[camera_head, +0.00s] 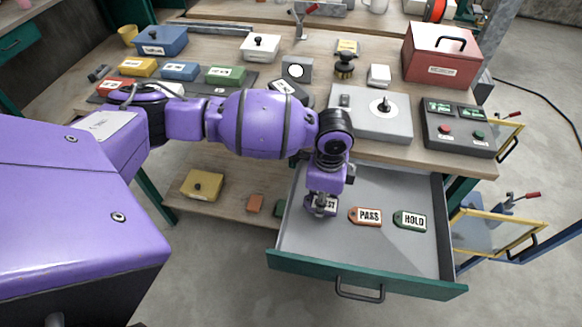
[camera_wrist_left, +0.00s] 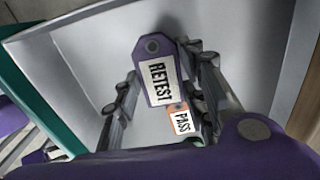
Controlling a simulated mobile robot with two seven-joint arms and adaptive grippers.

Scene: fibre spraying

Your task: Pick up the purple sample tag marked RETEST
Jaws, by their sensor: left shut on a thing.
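The purple RETEST tag (camera_wrist_left: 158,80) is between the two fingers of my left gripper (camera_wrist_left: 165,100) in the left wrist view, its label facing the camera. The gripper is shut on it. In the head view my left gripper (camera_head: 322,198) points down into the open drawer, at its left part, and covers most of the tag (camera_head: 326,206). How far the tag is above the drawer floor is hard to tell. The orange PASS tag (camera_head: 366,216) and the green HOLD tag (camera_head: 410,220) lie to the right on the drawer floor. My right gripper is not in view.
The grey drawer with a teal front (camera_head: 390,285) stands open below the workbench (camera_head: 235,105). A grey plate with a knob (camera_head: 370,112) and a control box (camera_head: 458,130) sit near the bench's front edge.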

